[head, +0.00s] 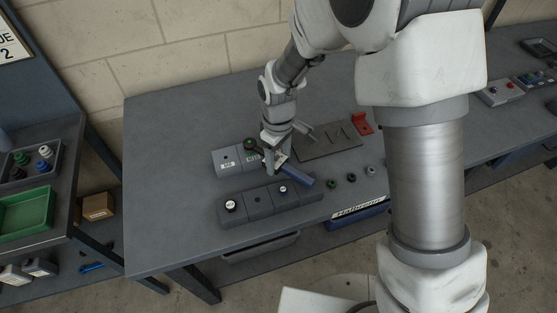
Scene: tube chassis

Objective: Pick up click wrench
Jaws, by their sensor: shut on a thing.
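My gripper (271,163) points down over the middle of the grey workbench, between two rows of grey blocks. It is shut on the click wrench, whose blue handle (299,177) sticks out to the lower right of the fingers. The handle slants over the front row of blocks. The rest of the wrench is hidden by my gripper or too small to make out. I cannot tell whether the wrench touches the blocks.
The front block row (258,203) holds small round pieces. The back blocks (229,160) carry labels and a dark green knob (250,144). A dark flat plate (328,140) and a red holder (362,124) lie right. Several small round parts (351,177) stand nearby. The bench's left side is clear.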

